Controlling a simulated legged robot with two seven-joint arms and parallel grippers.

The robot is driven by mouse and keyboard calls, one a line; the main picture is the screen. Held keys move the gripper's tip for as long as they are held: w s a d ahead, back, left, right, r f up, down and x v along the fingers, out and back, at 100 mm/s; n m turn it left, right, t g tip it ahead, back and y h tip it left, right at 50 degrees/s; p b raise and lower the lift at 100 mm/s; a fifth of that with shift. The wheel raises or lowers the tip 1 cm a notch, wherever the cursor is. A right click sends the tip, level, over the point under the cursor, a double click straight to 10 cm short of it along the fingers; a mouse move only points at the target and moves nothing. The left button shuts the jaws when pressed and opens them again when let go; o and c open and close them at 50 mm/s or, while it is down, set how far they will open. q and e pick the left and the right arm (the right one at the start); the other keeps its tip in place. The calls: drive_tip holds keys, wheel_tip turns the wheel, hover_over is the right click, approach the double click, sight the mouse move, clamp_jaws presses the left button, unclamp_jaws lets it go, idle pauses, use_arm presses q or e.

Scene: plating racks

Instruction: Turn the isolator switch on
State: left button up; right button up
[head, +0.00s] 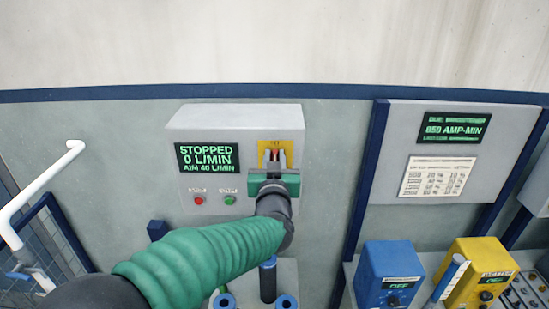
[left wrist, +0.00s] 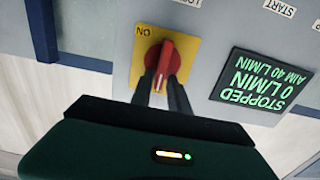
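The isolator switch is a red rotary handle (left wrist: 164,55) on a yellow plate (left wrist: 187,52); the plate also shows in the head view (head: 294,149). The wrist picture is upside down, with an ON mark at one side of the plate. The handle stands upright, its white line pointing toward the plate's top edge in the head view, away from ON. My left gripper (head: 274,160) faces the plate. In the left wrist view its two dark fingers (left wrist: 163,84) lie on both sides of the handle and appear shut on it. My right gripper is not in view.
The switch sits on a grey control box (head: 240,115) whose display (head: 207,158) reads STOPPED, 0 L/MIN, AIM 40 L/MIN. Red (head: 198,200) and green (head: 230,200) buttons are below it. Blue (head: 390,275) and yellow (head: 478,270) units stand to the right. A white pipe (head: 45,182) is at left.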

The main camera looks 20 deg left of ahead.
use_arm(q)
drive_tip(key=shift+d, duration=0.2)
clamp_jaws()
drive_tip(key=shift+a, duration=0.15)
drive_tip(key=d+f+m+p, duration=0.1)
drive_tip(key=m+p, duration=0.3)
drive_tip(key=m, duration=0.2)
drive_tip(key=f+m+p, duration=0.1)
drive_tip(key=m+p, duration=0.3)
drive_tip(key=m, duration=0.2)
drive_tip(key=d+f+m+p, duration=0.1)
drive_tip(key=m+p, duration=0.4)
drive_tip(key=m, duration=0.1)
drive_tip(key=shift+w+d, duration=0.3)
drive_tip(key=shift+f, duration=0.1)
